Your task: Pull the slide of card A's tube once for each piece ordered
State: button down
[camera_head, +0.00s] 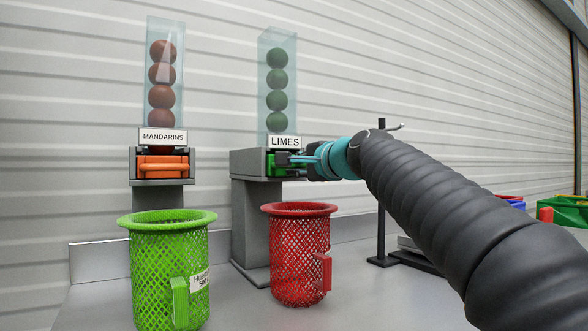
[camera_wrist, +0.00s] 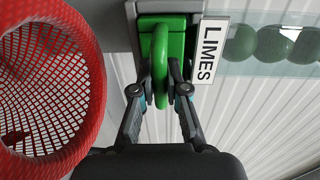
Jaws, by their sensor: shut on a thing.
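The limes tube (camera_head: 277,82) is clear, holds several green balls and stands on a grey dispenser labelled LIMES. My gripper (camera_head: 302,161) is at the front of this dispenser. In the wrist view my gripper (camera_wrist: 160,98) is shut on the green slide handle (camera_wrist: 160,62), one finger on each side. The mandarins tube (camera_head: 163,75) on the left holds several reddish balls above an orange slide handle (camera_head: 162,166). A red mesh net basket (camera_head: 299,262) stands below the limes slide. No order card that reads as card A shows in either view.
A green mesh basket (camera_head: 168,275) with a partly readable tag stands below the mandarins slide. A dark stand (camera_head: 381,200) with a hook is behind my arm. Coloured bins (camera_head: 567,211) sit at the far right. The front counter is clear between the red basket and my arm.

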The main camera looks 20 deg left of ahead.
jog(key=b+v, duration=0.4)
jog(key=v, duration=0.5)
jog(key=shift+s+d+f, duration=0.2)
jog(key=shift+f, duration=0.15)
dwell(0.5)
jog(key=shift+a, duration=0.1)
dwell(0.5)
jog(key=shift+w+a+r, duration=0.1)
jog(key=shift+w+a, duration=0.1)
jog(key=shift+p+x, duration=1.7)
jog(key=shift+x, duration=1.05)
jog(key=shift+r+p+x, duration=0.15)
jog(key=shift+p+x, duration=0.2)
jog(key=shift+x, duration=0.7)
jog(key=shift+r+p+x, duration=0.1)
jog(key=shift+p+x, duration=0.2)
jog(key=shift+x, duration=0.75)
jog(key=shift+w+d, duration=0.1)
